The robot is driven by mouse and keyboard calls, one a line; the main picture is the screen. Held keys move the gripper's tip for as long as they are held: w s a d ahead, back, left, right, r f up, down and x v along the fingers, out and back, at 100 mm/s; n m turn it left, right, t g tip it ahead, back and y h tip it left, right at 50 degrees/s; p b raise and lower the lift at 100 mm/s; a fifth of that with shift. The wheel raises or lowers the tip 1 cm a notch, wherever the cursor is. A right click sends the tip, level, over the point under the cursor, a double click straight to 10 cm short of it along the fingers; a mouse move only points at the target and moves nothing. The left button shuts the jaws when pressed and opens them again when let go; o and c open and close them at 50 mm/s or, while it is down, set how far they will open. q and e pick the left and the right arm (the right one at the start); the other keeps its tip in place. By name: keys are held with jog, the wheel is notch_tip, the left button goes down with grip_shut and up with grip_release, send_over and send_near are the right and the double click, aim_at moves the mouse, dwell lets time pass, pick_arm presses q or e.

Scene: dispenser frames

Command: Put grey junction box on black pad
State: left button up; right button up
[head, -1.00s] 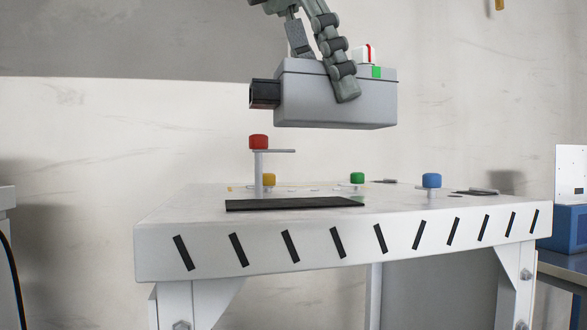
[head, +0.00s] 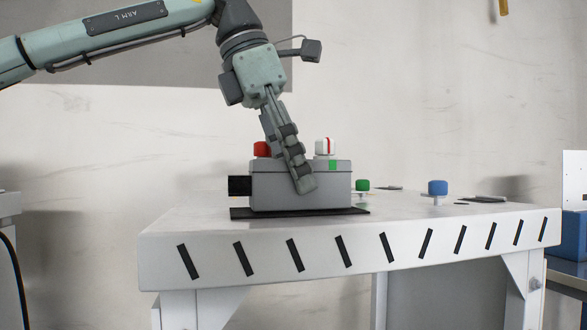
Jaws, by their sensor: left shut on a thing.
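The grey junction box (head: 275,190) is upright at the black pad (head: 360,211) on the white table. Its lower edge appears to meet the pad, though I cannot tell if it bears fully on it. It has a black connector (head: 239,186) on its left side, a green patch on its front and a white and red knob on top. My left gripper (head: 302,184) comes down from above and is shut on the box; a finger lies across its front face. The pad shows as a dark strip below the box. My right gripper is not in view.
A red knob (head: 262,149) shows behind the box. A green knob (head: 362,185) and a blue knob (head: 438,188) stand to its right on the white table (head: 430,220). Dark flat pieces lie at the back right. The front right tabletop is clear.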

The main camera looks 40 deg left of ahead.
pick_arm(q)
jog(key=shift+f, duration=0.1)
jog(key=o, duration=1.2)
jog(key=shift+c, duration=0.2)
jog(key=v, duration=1.2)
